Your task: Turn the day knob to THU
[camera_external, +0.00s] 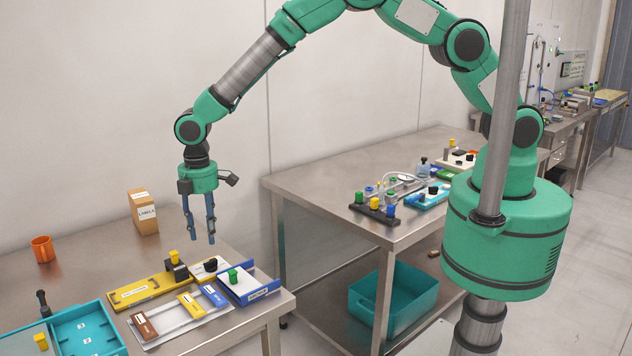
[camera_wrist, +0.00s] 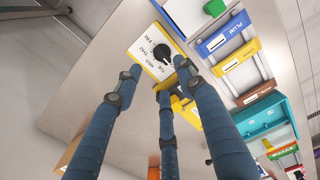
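The day knob (camera_wrist: 161,52) is a small black knob on a white panel (camera_wrist: 143,48) printed with day names, THU and FRI among them, in the wrist view. I cannot tell exactly which day its pointer faces. In the external view the black knob (camera_external: 210,264) sits on a small panel near the table's right end. My gripper (camera_external: 201,240) points down above and slightly left of the panel, apart from it. Its blue fingers are spread, with nothing between them; they also show in the wrist view (camera_wrist: 160,78).
A yellow tray (camera_external: 150,291) with a black block and yellow knob lies left of the panel. A blue tray with a green knob (camera_external: 233,276) is close on its right. Label plates (camera_external: 190,305) lie in front. A teal bin (camera_external: 85,325) and orange cup (camera_external: 42,248) are farther left.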

